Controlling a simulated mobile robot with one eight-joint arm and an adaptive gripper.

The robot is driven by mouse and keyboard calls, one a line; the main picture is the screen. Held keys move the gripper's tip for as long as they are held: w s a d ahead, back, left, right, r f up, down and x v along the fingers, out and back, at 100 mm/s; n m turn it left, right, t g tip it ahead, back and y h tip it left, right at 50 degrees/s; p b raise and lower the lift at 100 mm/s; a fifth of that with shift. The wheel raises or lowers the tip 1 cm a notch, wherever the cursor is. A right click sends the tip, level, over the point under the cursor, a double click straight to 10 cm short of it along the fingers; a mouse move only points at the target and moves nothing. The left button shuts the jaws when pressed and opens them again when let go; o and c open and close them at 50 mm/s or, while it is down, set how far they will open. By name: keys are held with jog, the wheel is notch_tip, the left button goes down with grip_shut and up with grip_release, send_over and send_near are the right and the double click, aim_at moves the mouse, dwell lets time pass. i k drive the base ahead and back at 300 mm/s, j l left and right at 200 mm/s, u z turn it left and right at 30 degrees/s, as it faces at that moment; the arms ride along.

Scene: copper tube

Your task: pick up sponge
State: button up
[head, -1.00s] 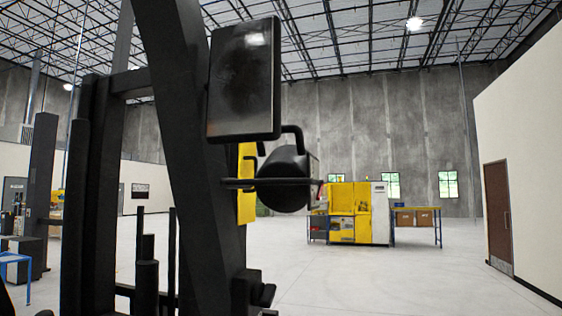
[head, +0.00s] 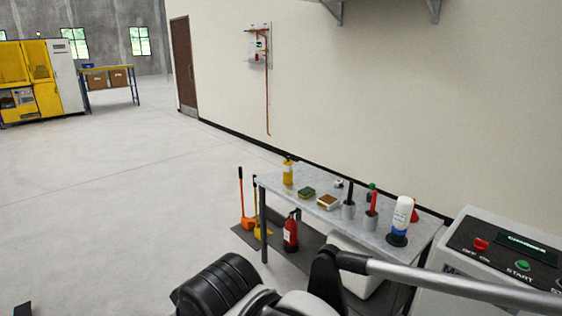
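A small green and yellow sponge (head: 306,194) lies on the grey metal table (head: 275,181) against the right wall. It sits between a yellow bottle (head: 288,172) on its left and a small white and brown item (head: 328,202) on its right. Dark and light arm parts show along the bottom edge of the head view, but my gripper is not in view.
Grey cups with tools (head: 349,206) and a white bottle (head: 401,218) stand on the table's right half. A red extinguisher (head: 291,232) is by the table. A machine panel (head: 505,247) stands at the right. The floor (head: 110,195) to the left is clear.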

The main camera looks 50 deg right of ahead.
aim_at(307, 192)
jog(key=z, duration=1.8)
jog(key=u, duration=2.6)
jog(key=z, duration=2.6)
jog(key=i+l, duration=0.15)
jog(key=i, duration=0.65)
jog(key=i+l, duration=0.15)
jog(key=i, duration=0.65)
jog(key=i+l, duration=0.15)
jog(key=i, duration=0.65)
